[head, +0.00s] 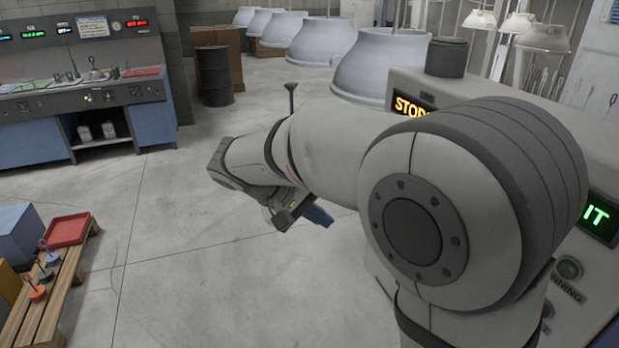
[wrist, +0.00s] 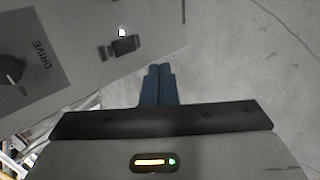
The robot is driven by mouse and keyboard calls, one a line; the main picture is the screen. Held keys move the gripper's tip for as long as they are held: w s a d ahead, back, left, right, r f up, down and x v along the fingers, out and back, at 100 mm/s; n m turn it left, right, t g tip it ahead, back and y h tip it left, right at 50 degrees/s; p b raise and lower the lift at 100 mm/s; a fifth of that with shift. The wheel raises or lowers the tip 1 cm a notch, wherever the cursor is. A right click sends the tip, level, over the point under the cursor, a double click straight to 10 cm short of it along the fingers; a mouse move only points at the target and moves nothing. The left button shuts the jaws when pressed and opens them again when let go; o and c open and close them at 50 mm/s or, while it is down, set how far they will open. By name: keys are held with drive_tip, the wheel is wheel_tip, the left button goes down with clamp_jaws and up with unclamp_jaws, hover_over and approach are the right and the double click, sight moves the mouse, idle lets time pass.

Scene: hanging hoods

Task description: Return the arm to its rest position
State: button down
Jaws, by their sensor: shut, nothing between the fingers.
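My gripper (wrist: 159,70) has blue fingers that are pressed together with nothing between them in the wrist view. It points down over bare grey floor, beside a grey machine panel (wrist: 85,50) marked DRIVE. In the head view my arm reaches across the middle from the right, bent at a large grey joint. The gripper's blue fingers (head: 319,216) show at its far end, above the floor and partly hidden by the arm.
A grey cabinet (head: 410,80) with lit STOP signage stands behind my arm at the right. Pale hoods (head: 380,60) line the back. A control bench (head: 80,90) stands at the left back, a wooden pallet (head: 50,290) at the left front. The floor (head: 190,270) between is clear.

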drive_tip(key=s+d+f+m+y, duration=0.1)
drive_tip(key=s+d+y, duration=0.3)
drive_tip(key=s, duration=0.4)
drive_tip(key=s+d+f+m+y, duration=0.2)
drive_tip(key=s+d+f+y, duration=0.2)
drive_tip(key=s, duration=0.5)
drive_tip(key=shift+s+d+t+y, duration=0.15)
drive_tip(key=shift+d+t+y, duration=0.2)
drive_tip(key=shift+d, duration=0.8)
